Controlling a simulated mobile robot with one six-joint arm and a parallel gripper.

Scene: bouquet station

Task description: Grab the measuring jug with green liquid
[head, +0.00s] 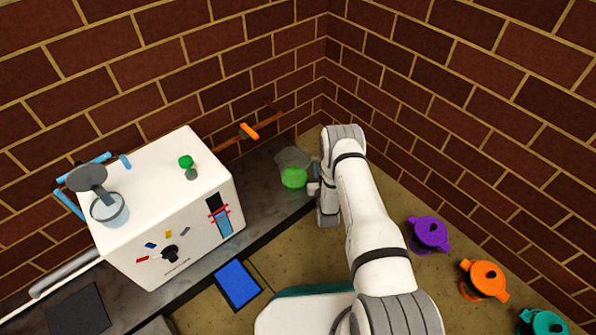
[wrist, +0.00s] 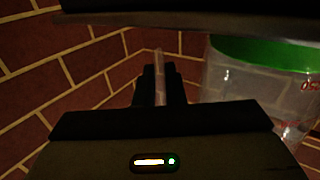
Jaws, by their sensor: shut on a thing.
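The measuring jug is clear, with green liquid (head: 294,179) in its lower part, and stands at the right end of the dark counter in the head view. In the wrist view the jug (wrist: 245,78) fills the right side, its markings upside down and the green at the top. My gripper (wrist: 160,80) is shut on a thin, pale upright strip, which looks like the jug's handle. In the head view my gripper (head: 313,187) is at the jug's right side, partly hidden by my arm.
A white machine (head: 165,215) with a dial and a blue gauge stands left on the counter (head: 262,190). A blue pad (head: 237,284) lies in front. Purple (head: 429,234), orange (head: 484,280) and teal (head: 543,322) lidded pots stand at right. Brick walls close in behind.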

